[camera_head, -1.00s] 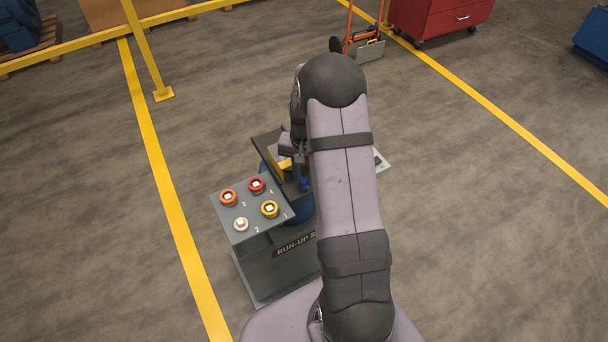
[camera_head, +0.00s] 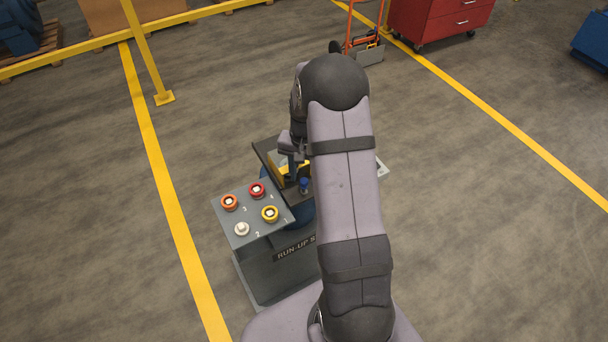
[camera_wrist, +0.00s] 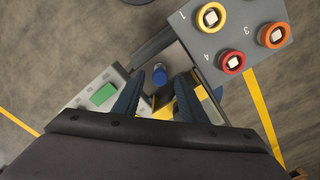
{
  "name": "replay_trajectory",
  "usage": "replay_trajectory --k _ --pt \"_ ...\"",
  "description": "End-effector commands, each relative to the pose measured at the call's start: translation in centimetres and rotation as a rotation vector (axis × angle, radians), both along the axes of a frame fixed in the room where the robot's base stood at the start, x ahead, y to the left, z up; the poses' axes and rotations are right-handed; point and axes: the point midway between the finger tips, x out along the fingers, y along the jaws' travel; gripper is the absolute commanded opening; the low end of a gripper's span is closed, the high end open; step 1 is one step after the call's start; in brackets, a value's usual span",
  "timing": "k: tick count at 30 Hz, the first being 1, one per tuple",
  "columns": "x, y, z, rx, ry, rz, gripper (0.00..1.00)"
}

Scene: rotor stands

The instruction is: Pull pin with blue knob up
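The blue knob (camera_head: 304,186) stands on a dark plate (camera_head: 263,148) beside the control box. In the wrist view the blue knob (camera_wrist: 160,74) shows near the open gap of my gripper (camera_wrist: 158,82), close to the fingertips. The two dark blue fingers are apart, one on each side of the knob in that view, with nothing held. Whether they touch it or how far above it they are, I cannot tell. In the head view my gripper (camera_head: 291,168) is just up and left of the knob, partly hidden by my arm. The pin's shaft is not clearly visible.
A grey panel (camera_head: 258,230) with numbered yellow, red, orange and white knobs stands close by. A yellow part (camera_head: 277,170) is on the dark plate. Open floor surrounds the stand.

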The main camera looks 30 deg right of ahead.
Motion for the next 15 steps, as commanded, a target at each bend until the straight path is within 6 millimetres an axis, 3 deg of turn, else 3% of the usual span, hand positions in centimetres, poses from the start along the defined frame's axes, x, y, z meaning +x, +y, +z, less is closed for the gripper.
replay_trajectory --k 8,15 --pt "0.0 0.0 0.4 0.000 0.000 0.000 0.38" --pt "0.1 0.0 3.1 -0.002 -0.005 0.000 0.38"
